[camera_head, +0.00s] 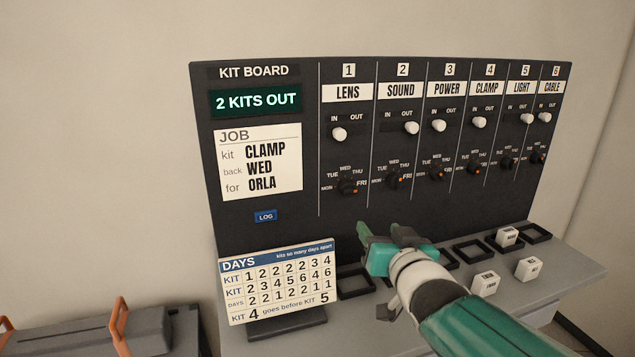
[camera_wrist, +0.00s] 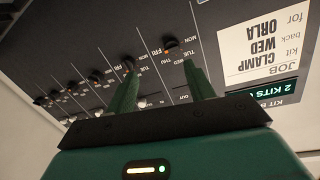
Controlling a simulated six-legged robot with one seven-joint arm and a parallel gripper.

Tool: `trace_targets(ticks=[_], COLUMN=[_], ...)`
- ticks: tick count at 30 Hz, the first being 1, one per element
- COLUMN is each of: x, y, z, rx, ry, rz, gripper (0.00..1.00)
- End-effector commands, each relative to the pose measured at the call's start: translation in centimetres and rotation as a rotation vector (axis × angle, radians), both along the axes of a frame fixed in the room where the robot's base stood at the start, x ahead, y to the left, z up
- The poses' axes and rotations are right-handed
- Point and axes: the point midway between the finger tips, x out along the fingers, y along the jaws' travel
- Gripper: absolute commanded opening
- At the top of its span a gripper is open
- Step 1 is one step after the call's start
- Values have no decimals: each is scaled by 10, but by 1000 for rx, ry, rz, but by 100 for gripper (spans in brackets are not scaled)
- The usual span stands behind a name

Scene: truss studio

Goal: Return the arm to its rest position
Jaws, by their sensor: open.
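My gripper (camera_head: 378,238) is open and empty in the head view. It is in front of the lower part of the kit board (camera_head: 270,205), below the LENS and SOUND columns, and I see no contact with the board. In the wrist view my gripper (camera_wrist: 160,80) shows two green fingers set apart, with the board upside down beyond them. My green and white arm comes in from the lower right. The job card (camera_head: 261,163) reads kit CLAMP, back WED, for ORLA. The display (camera_head: 256,102) reads 2 KITS OUT.
A DAYS card (camera_head: 280,282) stands at the ledge's left. The ledge (camera_head: 570,275) has black square frames (camera_head: 535,232), partly hidden by my arm. White blocks sit at the right (camera_head: 528,268). A dark case with orange handles (camera_head: 120,318) is at lower left. The wall above is clear.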

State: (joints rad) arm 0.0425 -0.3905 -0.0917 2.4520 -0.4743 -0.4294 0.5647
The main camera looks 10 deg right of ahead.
Motion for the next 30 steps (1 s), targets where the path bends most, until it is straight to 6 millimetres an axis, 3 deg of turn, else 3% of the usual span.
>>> trace_targets(ticks=[8,19,24,30], x=[-57,-175,-197,-197], y=[-12,19,27,27], z=[-42,-94,-100,-101], rx=[-102,-182,-192,-192], ry=[370,888,971,975], rz=[-126,-4,43,45], gripper=[53,53,53,53])
